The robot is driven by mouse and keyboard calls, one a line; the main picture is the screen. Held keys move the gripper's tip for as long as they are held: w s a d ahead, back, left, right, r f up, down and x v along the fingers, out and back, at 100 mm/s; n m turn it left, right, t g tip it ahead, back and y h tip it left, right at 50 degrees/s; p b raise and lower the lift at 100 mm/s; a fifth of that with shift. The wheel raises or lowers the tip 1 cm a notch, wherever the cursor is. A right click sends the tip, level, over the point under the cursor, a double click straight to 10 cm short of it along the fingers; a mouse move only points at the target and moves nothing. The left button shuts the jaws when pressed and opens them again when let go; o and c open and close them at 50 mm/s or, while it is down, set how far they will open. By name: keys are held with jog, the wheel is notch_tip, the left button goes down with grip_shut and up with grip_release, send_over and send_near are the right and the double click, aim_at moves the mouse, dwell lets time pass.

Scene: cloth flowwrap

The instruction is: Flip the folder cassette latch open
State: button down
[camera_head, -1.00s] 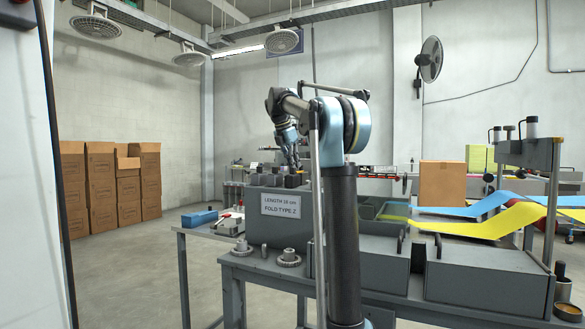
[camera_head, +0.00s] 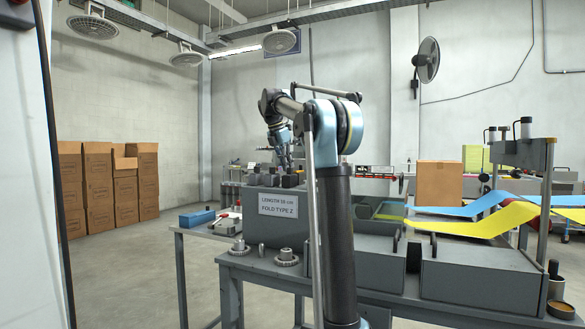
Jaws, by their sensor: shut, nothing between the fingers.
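My gripper (camera_head: 286,160) points down just above dark blocks on top of the grey folder machine (camera_head: 283,232), behind its front plate. It looks shut and empty, and its tips are small and partly hidden by the blocks. The machine carries a white label (camera_head: 278,205) reading "LENGTH 10 cm, FOLD TYPE Z". I cannot clearly make out the cassette latch; that area is small and partly behind my arm. Yellow cloth (camera_head: 480,221) and blue cloth (camera_head: 470,208) run into the machine from the right.
Metal gears (camera_head: 287,257) lie on the table's left front. A blue box (camera_head: 197,217) and a red-handled tool (camera_head: 226,222) sit on a side table. A cardboard box (camera_head: 438,182) stands behind. Cartons (camera_head: 108,190) are stacked far left, with open floor before them.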

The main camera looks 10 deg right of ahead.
jog(key=v, duration=1)
jog(key=shift+a, duration=0.1)
